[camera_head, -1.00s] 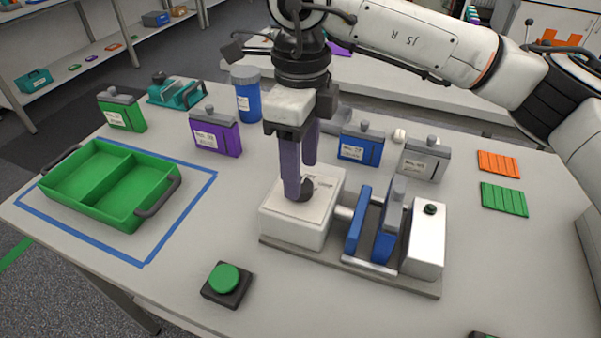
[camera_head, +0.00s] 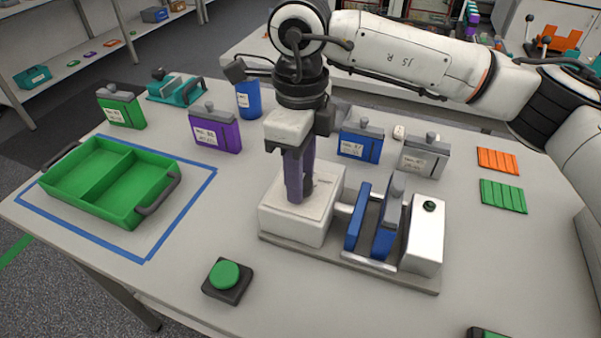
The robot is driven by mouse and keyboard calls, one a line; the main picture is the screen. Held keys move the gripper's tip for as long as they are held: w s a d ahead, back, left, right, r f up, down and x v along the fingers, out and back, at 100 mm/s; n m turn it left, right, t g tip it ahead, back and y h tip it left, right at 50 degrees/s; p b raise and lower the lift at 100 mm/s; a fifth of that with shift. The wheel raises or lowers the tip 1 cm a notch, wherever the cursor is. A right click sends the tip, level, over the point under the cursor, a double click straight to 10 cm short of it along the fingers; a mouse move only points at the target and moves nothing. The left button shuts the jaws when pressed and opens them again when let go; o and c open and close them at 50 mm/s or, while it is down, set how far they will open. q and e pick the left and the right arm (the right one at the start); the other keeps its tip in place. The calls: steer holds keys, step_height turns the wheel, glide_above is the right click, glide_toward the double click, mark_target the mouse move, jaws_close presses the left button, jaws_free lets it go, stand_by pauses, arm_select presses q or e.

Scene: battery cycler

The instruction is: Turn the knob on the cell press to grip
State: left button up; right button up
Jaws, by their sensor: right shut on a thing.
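The cell press (camera_head: 290,222) stands at the front of the table, with a white block at its left and blue jaw plates (camera_head: 357,222) in its middle. My left gripper is not in view.
A green tray (camera_head: 140,213) lies inside a blue taped outline at left. A green push button (camera_head: 225,275) sits in front of the press. Purple (camera_head: 216,133), blue (camera_head: 360,142) and grey (camera_head: 425,158) cells stand behind it.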

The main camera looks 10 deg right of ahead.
steer(key=shift+m+b, duration=0.95)
steer(key=shift+m, duration=0.35)
steer(key=shift+m+b, duration=0.65)
steer(key=shift+m, duration=0.55)
steer(key=shift+m+b, duration=0.4)
steer(key=shift+m, duration=1)
steer(key=shift+r, duration=0.1)
steer(key=o, duration=1.1)
